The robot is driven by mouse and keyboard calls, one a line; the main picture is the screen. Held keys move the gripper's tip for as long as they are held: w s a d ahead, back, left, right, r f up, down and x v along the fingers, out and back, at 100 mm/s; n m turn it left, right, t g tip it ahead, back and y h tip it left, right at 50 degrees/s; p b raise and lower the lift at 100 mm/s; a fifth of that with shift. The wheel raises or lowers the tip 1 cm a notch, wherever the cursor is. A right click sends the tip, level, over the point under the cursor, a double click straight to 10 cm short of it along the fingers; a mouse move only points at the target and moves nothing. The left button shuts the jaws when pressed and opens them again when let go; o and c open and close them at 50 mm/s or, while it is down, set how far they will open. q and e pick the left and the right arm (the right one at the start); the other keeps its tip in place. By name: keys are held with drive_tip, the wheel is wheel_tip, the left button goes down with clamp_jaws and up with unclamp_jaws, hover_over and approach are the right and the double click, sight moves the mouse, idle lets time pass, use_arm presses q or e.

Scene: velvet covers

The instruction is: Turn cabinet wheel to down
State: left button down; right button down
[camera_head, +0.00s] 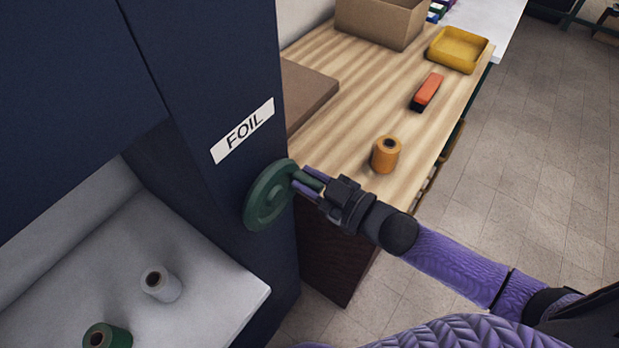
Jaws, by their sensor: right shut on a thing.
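A dark blue cabinet (215,60) stands at the left, with a white label reading FOIL (243,131) on its side panel. Below the label is a round green wheel (264,203) with a handle sticking out from it to the right. My right gripper (308,184) comes in from the right and is shut on the wheel's handle. The fingers partly hide the handle. My left gripper is not in view.
A wooden table (345,95) behind the wheel holds an orange spool (386,154), a red-orange and black object (428,91), a yellow tray (458,49) and a cardboard box (380,22). A white cabinet shelf (215,290) holds a white spool (160,283) and a green spool (107,337).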

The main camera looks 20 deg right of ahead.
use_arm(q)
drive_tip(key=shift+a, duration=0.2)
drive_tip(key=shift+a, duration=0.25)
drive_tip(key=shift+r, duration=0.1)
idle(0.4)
